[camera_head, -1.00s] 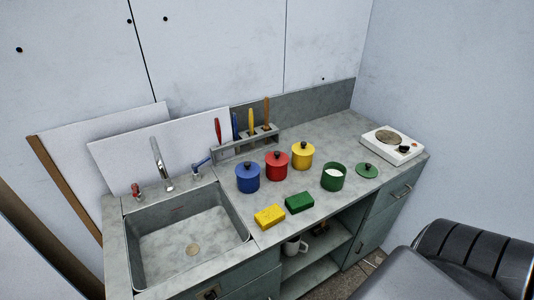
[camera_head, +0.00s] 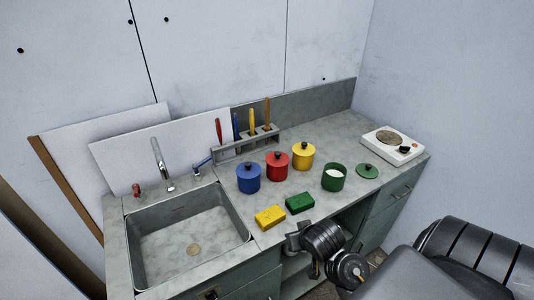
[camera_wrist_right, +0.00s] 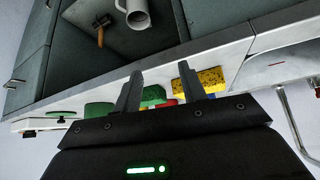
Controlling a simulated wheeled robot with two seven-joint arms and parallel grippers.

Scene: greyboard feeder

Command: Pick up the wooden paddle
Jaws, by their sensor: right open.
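The wooden paddle (camera_head: 267,112) appears to be the brown handle at the right end of the grey rack (camera_head: 232,149) at the back of the counter. It stands upright, with its lower part hidden in the rack. My right gripper (camera_head: 298,240) is in front of the counter's front edge, below the green sponge, well short of the rack. In the right wrist view its two fingers (camera_wrist_right: 160,85) are apart with nothing held between them. The paddle cannot be made out in that view. My left gripper does not show.
Blue (camera_head: 248,178), red (camera_head: 277,166) and yellow (camera_head: 303,155) lidded pots and an open green pot (camera_head: 333,177) stand before the rack. Yellow (camera_head: 269,216) and green (camera_head: 299,203) sponges lie near the front edge. A sink (camera_head: 190,245) is left, a hotplate (camera_head: 393,145) right. A mug (camera_wrist_right: 137,14) sits on the shelf below.

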